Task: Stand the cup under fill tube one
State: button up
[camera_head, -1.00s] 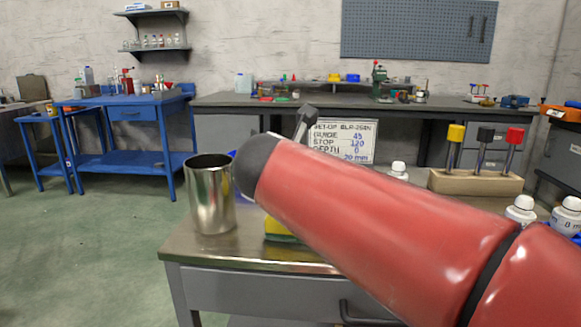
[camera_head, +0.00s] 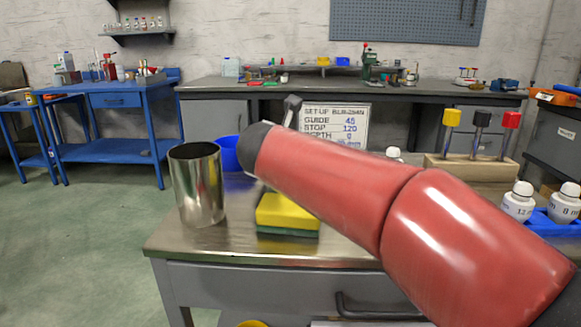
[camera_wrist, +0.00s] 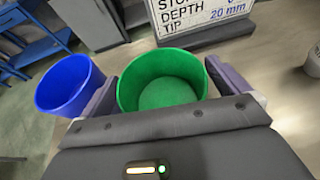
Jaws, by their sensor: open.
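A green cup (camera_wrist: 162,82) stands upright in the wrist view, between the two fingers of my gripper (camera_wrist: 160,76). The gripper is open around it; I cannot tell whether either finger touches it. A blue cup (camera_wrist: 68,88) stands just left of the left finger, and part of it shows in the head view (camera_head: 229,152). A steel cup (camera_head: 197,188) stands upright at the left of the metal-topped table (camera_head: 240,248). In the head view my red arm hides the gripper and the green cup. I cannot make out fill tube one.
A yellow and green sponge (camera_head: 287,214) lies right of the steel cup. A set-up sign (camera_head: 338,122) stands behind my arm. A wooden block with coloured-top rods (camera_head: 472,170) and white bottles (camera_head: 518,202) stand at the right. The table's front left corner is clear.

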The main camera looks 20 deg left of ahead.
jog(key=c, duration=1)
